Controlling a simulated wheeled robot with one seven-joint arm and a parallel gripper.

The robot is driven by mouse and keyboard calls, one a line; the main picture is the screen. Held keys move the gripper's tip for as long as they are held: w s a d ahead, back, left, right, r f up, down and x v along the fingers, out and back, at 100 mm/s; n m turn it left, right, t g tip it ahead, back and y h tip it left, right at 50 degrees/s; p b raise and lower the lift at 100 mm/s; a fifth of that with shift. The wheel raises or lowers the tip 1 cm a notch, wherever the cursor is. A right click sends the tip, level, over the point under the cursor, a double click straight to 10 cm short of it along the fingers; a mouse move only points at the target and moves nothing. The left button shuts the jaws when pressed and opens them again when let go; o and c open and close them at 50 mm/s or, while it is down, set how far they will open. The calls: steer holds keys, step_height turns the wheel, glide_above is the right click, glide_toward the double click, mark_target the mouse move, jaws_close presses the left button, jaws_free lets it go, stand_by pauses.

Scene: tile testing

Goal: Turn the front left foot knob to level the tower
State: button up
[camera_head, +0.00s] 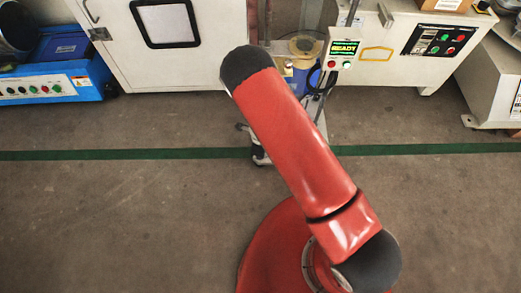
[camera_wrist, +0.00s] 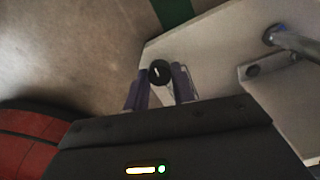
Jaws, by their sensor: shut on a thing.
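A round black knob (camera_wrist: 159,71) with a white pointer mark sits at the corner of a pale base plate (camera_wrist: 215,50) in the wrist view. My gripper (camera_wrist: 158,82) is shut on this knob, with one finger on each side of it. In the head view, the tower (camera_head: 307,45) stands behind my red arm, with a small panel (camera_head: 343,48) reading READY. My arm hides most of the tower's lower part, and the knob cannot be made out there.
A metal post (camera_wrist: 292,40) rises from the plate at the right of the wrist view. A white cabinet (camera_head: 120,50), a blue machine (camera_head: 60,75) and another white machine (camera_head: 395,65) stand along the back. The grey floor, crossed by a green line (camera_head: 120,154), is clear on both sides.

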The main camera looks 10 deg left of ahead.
stand_by(0.3)
steer(key=o, duration=1)
step_height(320, 180, up, 8)
steer(key=shift+f+p, duration=0.1)
steer(key=shift+p, duration=0.65)
